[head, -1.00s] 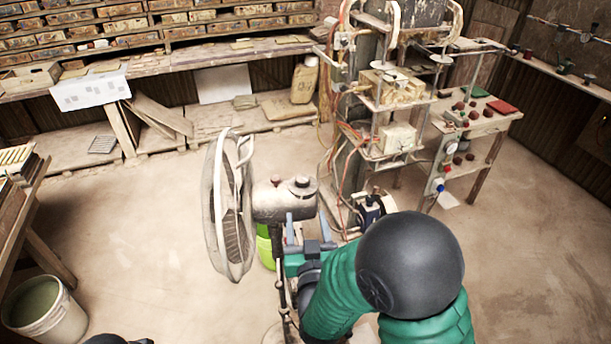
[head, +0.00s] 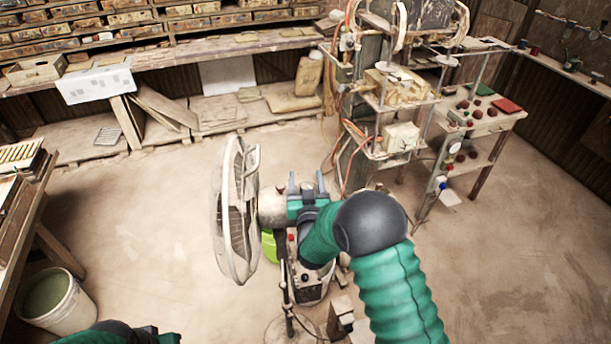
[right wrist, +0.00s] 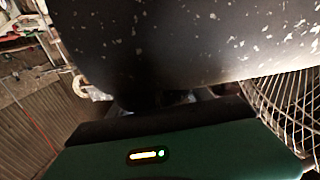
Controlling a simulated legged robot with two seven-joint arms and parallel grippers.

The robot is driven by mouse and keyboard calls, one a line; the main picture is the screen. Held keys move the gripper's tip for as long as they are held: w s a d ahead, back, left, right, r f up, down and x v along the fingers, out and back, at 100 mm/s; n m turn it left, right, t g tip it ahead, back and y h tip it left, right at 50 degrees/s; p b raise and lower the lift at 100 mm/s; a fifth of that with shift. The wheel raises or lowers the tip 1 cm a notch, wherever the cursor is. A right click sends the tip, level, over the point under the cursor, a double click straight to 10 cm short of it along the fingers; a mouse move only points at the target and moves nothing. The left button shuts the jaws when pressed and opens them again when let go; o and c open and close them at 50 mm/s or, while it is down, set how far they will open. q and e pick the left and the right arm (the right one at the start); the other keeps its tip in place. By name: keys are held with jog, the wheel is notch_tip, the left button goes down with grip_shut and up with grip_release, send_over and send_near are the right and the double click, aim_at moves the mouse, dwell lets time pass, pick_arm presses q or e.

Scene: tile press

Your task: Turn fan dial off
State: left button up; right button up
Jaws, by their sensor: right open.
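The fan shows its pale wire cage (head: 235,212) side-on in the head view, with a worn motor housing (head: 271,208) behind it. The fan's lower control box (head: 312,287) has a dark round knob (head: 304,277). My right gripper (head: 307,182) is open at the rear of the motor housing and covers part of it; whether it touches is unclear. In the right wrist view the speckled grey housing (right wrist: 190,45) fills the top, close over my green gripper body, and the fingertips are hidden. Part of my left arm shows at the bottom left edge, without its jaws.
A machine rack (head: 395,100) with hoses stands behind the fan to the right. A bucket (head: 55,303) stands at lower left beside a table. A long bench (head: 200,50) runs along the back. The floor left of the fan is clear.

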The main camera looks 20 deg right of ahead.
jog(key=shift+s+r, duration=0.1)
jog(key=shift+s, duration=0.05)
jog(key=c, duration=0.4)
grip_shut()
jog(key=shift+f+n+y+b, duration=0.25)
jog(key=shift+n+y+b, duration=0.25)
jog(key=shift+y+b, duration=0.35)
jog(key=n+y+b, duration=0.2)
jog(key=y, duration=0.1)
jog(key=n+y+b, duration=0.1)
jog(key=b, duration=0.1)
jog(key=shift+a+f+y, duration=0.1)
jog(key=shift+a+y, duration=0.15)
jog(key=shift+a, duration=0.05)
jog(key=n+y, duration=0.1)
jog(key=n+y+b, duration=0.1)
jog(key=y, duration=0.1)
jog(key=shift+a+g+y, duration=0.3)
jog(key=shift+s+a+r+n+g+y, duration=0.1)
jog(key=shift+a+r+n+g+y, duration=0.1)
jog(key=shift+n+g+y, duration=0.45)
jog(key=shift+s+a+r+n+g+y, duration=0.1)
jog(key=shift+a+n+g+y, duration=0.15)
jog(key=shift+n+y, duration=0.8)
jog(key=shift+y, duration=0.3)
